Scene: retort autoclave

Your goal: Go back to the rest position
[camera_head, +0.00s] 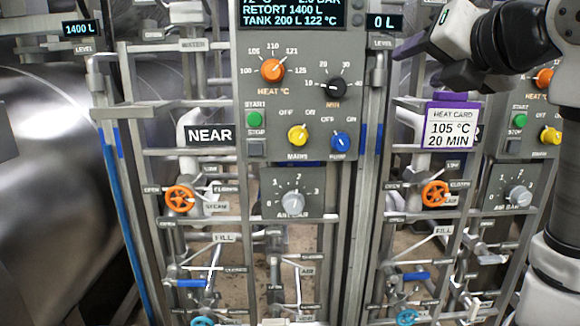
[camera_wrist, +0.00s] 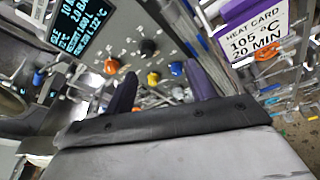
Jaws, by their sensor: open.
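My gripper (camera_head: 424,44) is at the upper right in the head view, in front of the right-hand panel and above the heat card. In the wrist view its two dark purple fingers (camera_wrist: 162,92) stand apart with nothing between them, so it is open and empty. They point toward the near control panel (camera_head: 290,100), whose knobs show beyond them. The heat card (camera_head: 450,127), white with a purple border and reading 105 °C 20 MIN, hangs to the right of the near panel; it also shows at the upper right of the wrist view (camera_wrist: 254,36).
The near panel has an orange heat knob (camera_head: 272,69), a black minutes knob (camera_head: 332,88), a green start button (camera_head: 254,119), a yellow knob (camera_head: 297,135) and a blue knob (camera_head: 340,141). Orange valve wheels (camera_head: 180,198) and pipes fill the frame below. A steel vessel (camera_head: 50,190) stands left.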

